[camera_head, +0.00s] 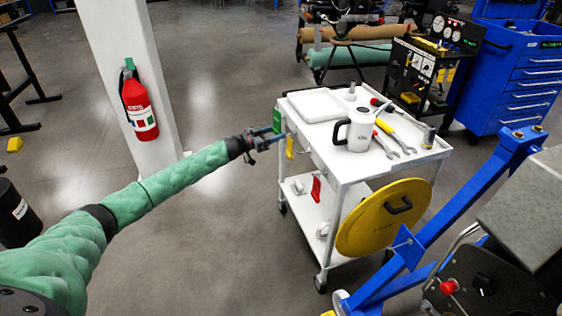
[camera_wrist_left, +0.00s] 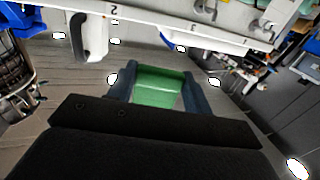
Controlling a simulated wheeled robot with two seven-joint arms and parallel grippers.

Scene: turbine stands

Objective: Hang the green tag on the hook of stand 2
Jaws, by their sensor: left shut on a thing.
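The green tag (camera_head: 277,119) is at the near left corner of the white cart in the head view. My left gripper (camera_head: 268,133) is shut on it. In the left wrist view the green tag (camera_wrist_left: 157,88) sits between the two fingers of my left gripper (camera_wrist_left: 158,98). A pale rail marked "2" (camera_wrist_left: 114,11) runs across the top of that view, beyond the tag and apart from it in the picture. I cannot make out a hook there. My right gripper is not in view.
The white cart (camera_head: 322,160) carries a mug (camera_head: 358,130) and several tools. A yellow tag (camera_head: 289,147) and a red tag (camera_head: 316,189) show at its side. A yellow disc (camera_head: 375,222) leans at its front. A blue stand (camera_head: 450,205) is at right. Floor is clear left of the cart.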

